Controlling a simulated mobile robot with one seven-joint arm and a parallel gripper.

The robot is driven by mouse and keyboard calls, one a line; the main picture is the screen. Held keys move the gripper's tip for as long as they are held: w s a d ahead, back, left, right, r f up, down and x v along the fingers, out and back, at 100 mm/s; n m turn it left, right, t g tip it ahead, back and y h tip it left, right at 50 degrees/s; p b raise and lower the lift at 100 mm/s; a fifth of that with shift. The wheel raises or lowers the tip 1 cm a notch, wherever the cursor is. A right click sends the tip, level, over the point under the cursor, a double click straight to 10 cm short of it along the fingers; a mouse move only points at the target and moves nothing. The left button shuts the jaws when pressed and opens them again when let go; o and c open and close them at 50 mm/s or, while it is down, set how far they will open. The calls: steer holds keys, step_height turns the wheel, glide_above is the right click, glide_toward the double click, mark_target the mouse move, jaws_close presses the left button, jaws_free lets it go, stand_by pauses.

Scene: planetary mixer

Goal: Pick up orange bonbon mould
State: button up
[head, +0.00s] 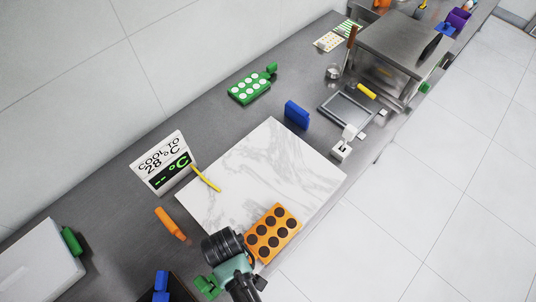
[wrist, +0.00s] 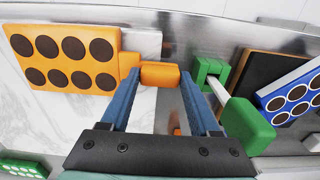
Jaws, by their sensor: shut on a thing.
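The orange bonbon mould (head: 273,233) has rows of round dark-brown cavities and shows over the front edge of the white marble slab (head: 310,165) in the head view. In the wrist view the mould (wrist: 70,60) is at the upper left, with its orange handle block reaching right between my fingertips. My gripper (wrist: 160,77) is shut on that handle block, one blue finger on each side. In the head view my wrist hides the fingers. I cannot tell whether the mould touches the slab or is slightly above it.
A sign reading "COOL TO 28°C" (head: 161,163) stands left of the slab, beside a yellow stick (head: 206,178). An orange-handled thing (head: 170,223) lies nearby. A green mould (head: 249,89) and a blue block (head: 297,114) are behind. A blue mould (wrist: 292,95) is right in the wrist view.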

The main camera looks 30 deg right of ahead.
jaws_close()
step_height(320, 180, up, 9)
steer(key=b, duration=0.1)
steer(key=w+f+m+b, duration=0.3)
steer(key=w+b, duration=0.3)
steer(key=w, duration=0.1)
steer(key=shift+w+m, duration=0.2)
steer(key=shift+m, duration=0.1)
